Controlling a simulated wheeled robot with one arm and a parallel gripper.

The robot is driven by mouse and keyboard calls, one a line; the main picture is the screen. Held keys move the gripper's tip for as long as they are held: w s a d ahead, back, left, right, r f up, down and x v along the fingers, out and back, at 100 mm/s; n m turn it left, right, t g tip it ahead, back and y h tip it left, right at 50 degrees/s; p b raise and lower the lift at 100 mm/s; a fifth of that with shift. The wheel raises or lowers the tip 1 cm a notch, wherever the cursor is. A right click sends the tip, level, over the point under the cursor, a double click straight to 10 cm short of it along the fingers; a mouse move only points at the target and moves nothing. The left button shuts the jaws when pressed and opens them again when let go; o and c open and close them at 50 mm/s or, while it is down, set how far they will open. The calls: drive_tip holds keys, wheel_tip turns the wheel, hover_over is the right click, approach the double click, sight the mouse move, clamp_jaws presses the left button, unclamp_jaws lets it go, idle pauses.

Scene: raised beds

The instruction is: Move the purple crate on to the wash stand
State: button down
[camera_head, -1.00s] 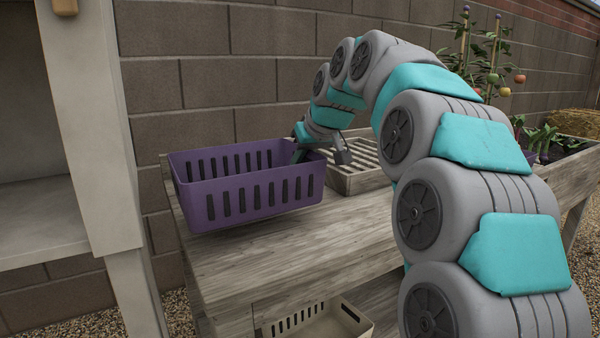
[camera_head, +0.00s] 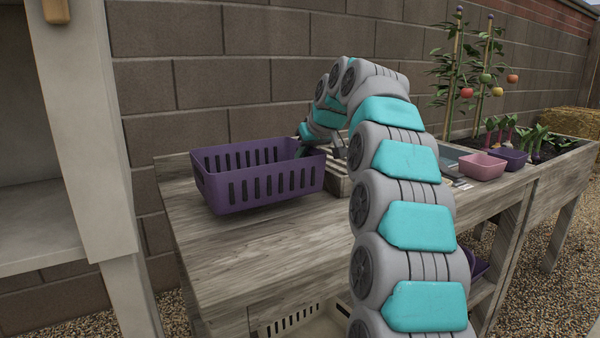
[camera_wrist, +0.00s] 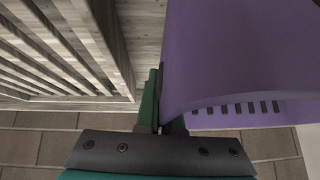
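The purple crate (camera_head: 262,190), with slotted walls, is upright over the left end of the weathered wooden bench (camera_head: 215,250). It looks empty; whether its base touches the boards is unclear. My gripper (camera_head: 322,150) is at its right wall, with one finger inside and one outside. In the wrist view, my gripper (camera_wrist: 161,122) has its fingers closed about the wall of the purple crate (camera_wrist: 215,60). No surface is clearly identifiable as the wash stand; a tall pale stand with a shelf (camera_head: 45,225) is at the left.
A slatted wooden tray (camera_wrist: 60,50) lies beside the crate, partly behind my arm in the head view. A pink bin (camera_head: 482,168) and a small purple bin (camera_head: 510,158) stand farther right, near planted vegetables. A beige slotted bin (camera_head: 300,322) is below. A block wall (camera_head: 220,80) closes the back.

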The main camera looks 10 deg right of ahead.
drive_tip(key=shift+f, duration=1.55)
drive_tip(key=shift+f, duration=0.2)
drive_tip(key=c, duration=1.1)
unclamp_jaws()
drive_tip(key=shift+o, duration=0.2)
drive_tip(key=shift+r, duration=0.2)
drive_tip(key=v, duration=1.2)
